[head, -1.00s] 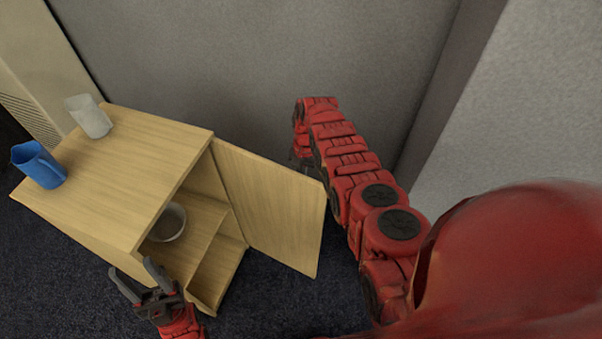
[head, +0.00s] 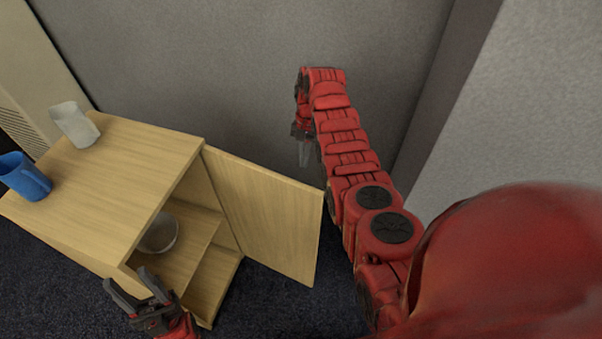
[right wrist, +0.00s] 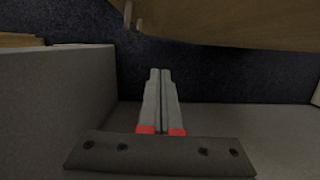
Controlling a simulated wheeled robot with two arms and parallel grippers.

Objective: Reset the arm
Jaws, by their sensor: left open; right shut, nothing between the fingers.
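My right arm reaches forward in the head view and bends down at its far end. My right gripper (head: 305,152) hangs there beyond the top edge of the open cabinet door, with nothing in it. In the right wrist view its two grey fingers (right wrist: 162,100) lie together, shut and empty. My left gripper (head: 132,290) is at the lower left of the head view, in front of the cabinet's open side. Its fingers are apart and empty.
A wooden cabinet (head: 110,185) stands on dark carpet with its door (head: 270,215) swung open. A blue cup (head: 25,178) and a whitish cup (head: 75,125) are on top. A bowl (head: 160,235) sits inside. A grey wall (head: 250,70) is behind.

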